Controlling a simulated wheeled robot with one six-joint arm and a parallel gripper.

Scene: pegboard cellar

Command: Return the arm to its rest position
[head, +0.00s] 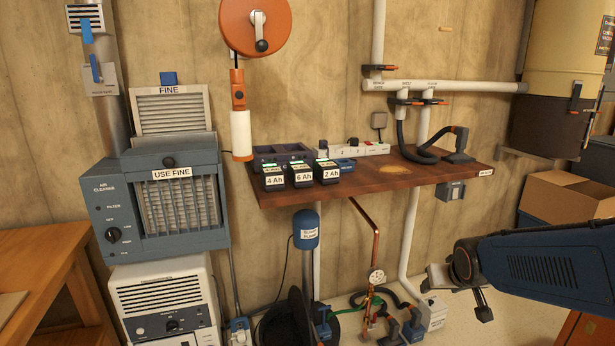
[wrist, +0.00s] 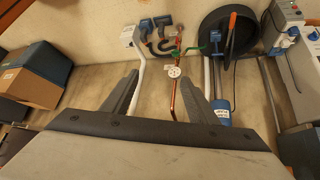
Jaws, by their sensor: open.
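My arm (head: 545,262) reaches in from the right edge of the head view, in front of the wall and below the wooden shelf. My gripper (wrist: 160,98) shows in the wrist view with its two dark fingers spread wide apart. Nothing is between the fingers; the floor and wall pipes show beyond them. In the head view the gripper end is small and partly hidden by the wrist, so its fingers are hard to make out there.
A wooden shelf (head: 400,183) holds several labelled batteries and a power strip (head: 352,150). Below it stand a blue sump pump (head: 306,230) and a gauge (head: 376,276) on copper pipe. A cardboard box (head: 565,198) stands at right, an air cleaner (head: 170,205) at left. Space around the gripper looks clear.

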